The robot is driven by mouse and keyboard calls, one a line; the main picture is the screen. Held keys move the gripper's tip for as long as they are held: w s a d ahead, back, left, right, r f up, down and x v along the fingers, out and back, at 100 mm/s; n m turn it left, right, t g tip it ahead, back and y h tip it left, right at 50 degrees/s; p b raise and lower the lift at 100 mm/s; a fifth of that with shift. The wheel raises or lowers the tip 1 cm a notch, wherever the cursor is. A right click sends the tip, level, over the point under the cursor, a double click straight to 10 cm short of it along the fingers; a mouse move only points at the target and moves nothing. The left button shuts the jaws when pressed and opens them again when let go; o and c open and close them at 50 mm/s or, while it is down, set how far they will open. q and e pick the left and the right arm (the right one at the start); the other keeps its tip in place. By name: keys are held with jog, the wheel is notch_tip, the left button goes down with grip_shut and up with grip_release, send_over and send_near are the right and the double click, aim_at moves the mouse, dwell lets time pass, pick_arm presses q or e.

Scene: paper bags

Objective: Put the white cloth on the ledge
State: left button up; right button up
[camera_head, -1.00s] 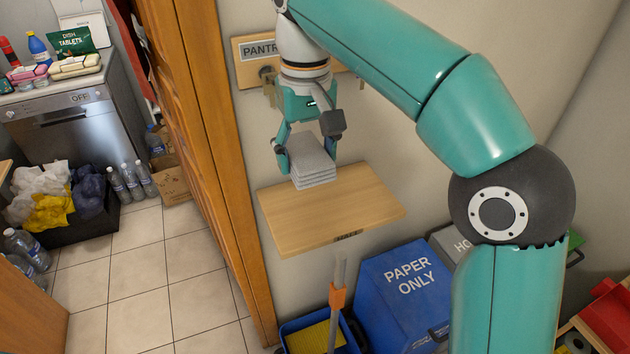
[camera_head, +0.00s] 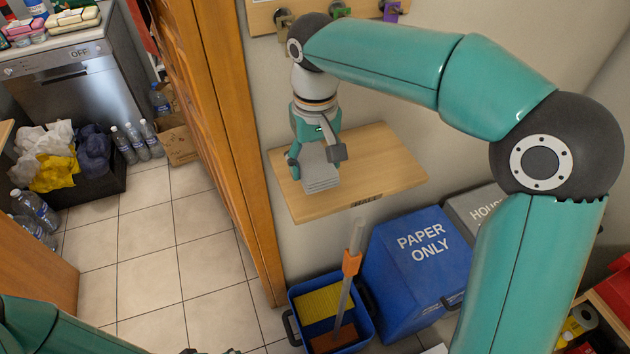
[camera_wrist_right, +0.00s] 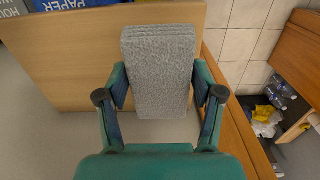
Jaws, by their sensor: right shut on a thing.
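The white cloth (camera_head: 321,174) is a folded, light grey-white stack. My right gripper (camera_head: 315,157) is shut on it, one finger on each side. In the head view the cloth shows over the left part of the wooden ledge (camera_head: 385,165); I cannot tell whether it touches the board. In the right wrist view the cloth (camera_wrist_right: 160,75) stands between the fingers of my right gripper (camera_wrist_right: 161,94), with the ledge (camera_wrist_right: 75,65) behind it. My left arm enters at the bottom left of the head view; only dark tips of its gripper (camera_head: 210,351) show at the lower edge.
A wooden door frame (camera_head: 225,130) stands just left of the ledge. Below are a blue bucket (camera_head: 362,333) with a handled tool, a blue paper bin (camera_head: 415,270) and a grey bin (camera_head: 480,212). Hooks (camera_head: 338,10) are on the wall above. The ledge's right part is bare.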

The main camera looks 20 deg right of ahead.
jog(key=shift+f, duration=2.6)
jog(key=shift+f, duration=0.15)
jog(key=o, duration=1)
jog(key=shift+o, duration=0.2)
